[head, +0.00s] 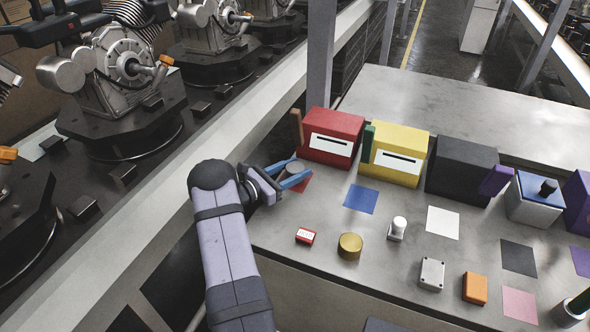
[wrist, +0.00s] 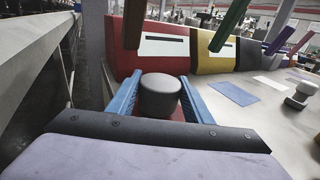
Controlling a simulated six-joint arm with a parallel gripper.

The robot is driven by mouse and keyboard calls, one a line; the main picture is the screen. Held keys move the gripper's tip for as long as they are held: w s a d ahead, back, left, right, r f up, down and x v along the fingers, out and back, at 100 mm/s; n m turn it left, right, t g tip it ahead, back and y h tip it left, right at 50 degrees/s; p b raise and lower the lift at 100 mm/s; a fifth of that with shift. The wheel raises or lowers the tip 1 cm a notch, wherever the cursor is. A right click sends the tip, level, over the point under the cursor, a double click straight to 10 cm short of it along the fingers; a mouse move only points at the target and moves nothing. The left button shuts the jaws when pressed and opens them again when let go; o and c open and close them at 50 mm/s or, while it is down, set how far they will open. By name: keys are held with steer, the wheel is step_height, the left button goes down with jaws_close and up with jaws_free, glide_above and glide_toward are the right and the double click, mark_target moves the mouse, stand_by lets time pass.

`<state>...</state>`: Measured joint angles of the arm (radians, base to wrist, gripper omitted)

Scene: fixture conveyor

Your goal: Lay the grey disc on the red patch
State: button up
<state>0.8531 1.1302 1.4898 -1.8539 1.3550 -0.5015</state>
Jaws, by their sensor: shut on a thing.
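The grey disc (head: 294,168) is a short, dark-topped cylinder between the blue fingers of my gripper (head: 296,174). In the wrist view the upright disc (wrist: 159,97) sits between the two fingers of my gripper (wrist: 160,100), which is shut on it. The red patch (head: 300,184) lies on the metal table in front of the red box, just below the disc and fingers. They cover much of it, and a strip of red shows beside the disc in the wrist view. I cannot tell whether the disc touches the patch.
The red box (head: 332,137) stands close behind my gripper, with the yellow box (head: 399,153) to its right. A blue patch (head: 361,198) lies to the right.

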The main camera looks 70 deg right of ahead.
steer(key=shift+f, duration=0.2)
steer(key=o, duration=1.3)
steer(key=shift+o, duration=0.3)
steer(key=shift+f, duration=0.1)
steer(key=shift+a, duration=0.1)
